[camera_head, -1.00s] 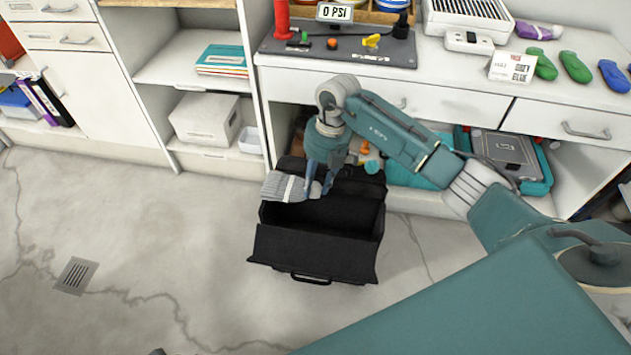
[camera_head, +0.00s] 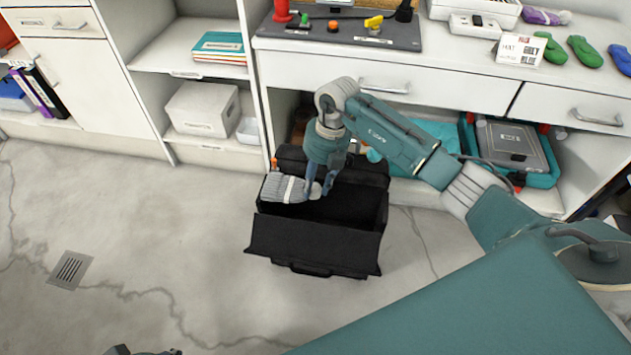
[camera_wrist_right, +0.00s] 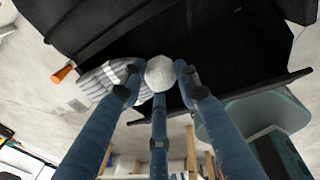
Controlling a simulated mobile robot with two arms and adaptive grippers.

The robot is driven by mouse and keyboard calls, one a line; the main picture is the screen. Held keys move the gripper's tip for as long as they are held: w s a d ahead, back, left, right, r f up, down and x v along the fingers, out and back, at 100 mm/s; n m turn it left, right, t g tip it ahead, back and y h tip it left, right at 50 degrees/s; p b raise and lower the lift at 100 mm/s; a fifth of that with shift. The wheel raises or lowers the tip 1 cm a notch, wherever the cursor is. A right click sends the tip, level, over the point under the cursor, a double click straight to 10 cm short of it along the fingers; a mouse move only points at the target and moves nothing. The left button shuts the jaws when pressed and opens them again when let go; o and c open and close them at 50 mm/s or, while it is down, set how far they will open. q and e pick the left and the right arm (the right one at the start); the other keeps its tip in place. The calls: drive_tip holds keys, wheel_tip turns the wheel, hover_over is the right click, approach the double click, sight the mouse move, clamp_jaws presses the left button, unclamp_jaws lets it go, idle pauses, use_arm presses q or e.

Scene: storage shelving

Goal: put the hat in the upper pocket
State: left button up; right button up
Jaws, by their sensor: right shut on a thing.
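The hat (camera_head: 285,188) is a grey striped knit cap with a pale pom-pom. My right gripper (camera_head: 320,190) is shut on it at the pom-pom end; the right wrist view shows the striped cap (camera_wrist_right: 106,78) and the pom-pom (camera_wrist_right: 160,73) between the fingers (camera_wrist_right: 157,82). The hat is at the left part of the mouth of an open black bag (camera_head: 312,248) on the floor. Whether it touches the bag's rim I cannot tell. The bag's raised back part is partly hidden by my right arm. A dark piece, likely my left gripper (camera_head: 142,350), barely shows at the bottom edge.
A white workbench (camera_head: 420,85) with drawers stands behind the bag. A grey and teal case (camera_head: 510,145) is on its lower shelf. A white box (camera_head: 202,109) sits on the shelf to the left. The concrete floor is clear left of the bag.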

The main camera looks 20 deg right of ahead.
drive_tip(key=shift+f, duration=0.1)
drive_tip(key=o, duration=1.2)
drive_tip(key=shift+o, duration=0.2)
